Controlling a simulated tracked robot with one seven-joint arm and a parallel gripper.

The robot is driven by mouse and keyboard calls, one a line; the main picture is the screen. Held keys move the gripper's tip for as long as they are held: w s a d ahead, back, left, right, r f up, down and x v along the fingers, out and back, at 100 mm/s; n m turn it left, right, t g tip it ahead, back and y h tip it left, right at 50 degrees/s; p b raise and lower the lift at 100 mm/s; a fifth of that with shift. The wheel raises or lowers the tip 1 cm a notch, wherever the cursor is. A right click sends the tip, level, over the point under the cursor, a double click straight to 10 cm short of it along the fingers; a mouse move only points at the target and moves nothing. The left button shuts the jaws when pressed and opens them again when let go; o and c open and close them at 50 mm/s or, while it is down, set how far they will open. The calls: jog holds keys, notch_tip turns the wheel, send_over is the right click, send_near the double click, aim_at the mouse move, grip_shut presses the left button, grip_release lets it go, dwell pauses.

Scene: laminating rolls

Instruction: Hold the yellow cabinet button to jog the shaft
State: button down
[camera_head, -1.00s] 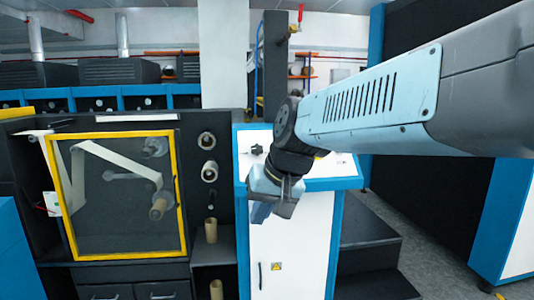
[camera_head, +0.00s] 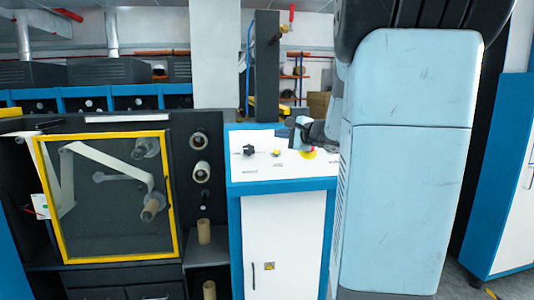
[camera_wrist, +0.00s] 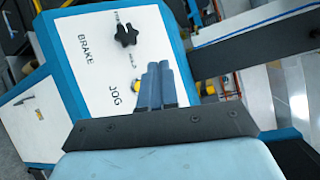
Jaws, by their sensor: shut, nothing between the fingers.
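The yellow button (camera_head: 276,152) sits on the white sloping top of the blue-edged cabinet (camera_head: 262,172), right of a black star knob (camera_head: 249,150). In the wrist view the yellow button (camera_wrist: 135,87) shows beside the printed word JOG, partly hidden by my fingers. My gripper (camera_head: 296,138) is above the panel, to the right of the button in the head view, and looks apart from it. In the wrist view my gripper (camera_wrist: 155,72) is shut and empty, its fingers pointing over the panel. Whether the fingertips touch anything is hard to tell.
A red and yellow stop button (camera_head: 309,154) is on the panel close under my gripper.

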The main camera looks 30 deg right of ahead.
aim_at(276, 152)
jog(key=shift+w+d+r+m, duration=0.15)
jog(key=shift+d+m, duration=0.15)
jog(key=shift+d, duration=0.35)
jog(key=shift+w+d+f, duration=0.25)
jog(key=shift+w+f, duration=0.7)
jog(key=shift+f, duration=0.1)
jog(key=shift+w+d+f, duration=0.25)
jog(key=shift+w+f, duration=0.75)
jog(key=shift+w+d+f, duration=0.25)
jog(key=shift+w+f, duration=0.7)
jog(key=shift+f, duration=0.1)
jog(key=shift+w+f, duration=0.1)
jog(key=shift+w+d, duration=0.1)
jog(key=shift+w, duration=0.05)
jog(key=shift+w+f, duration=0.2)
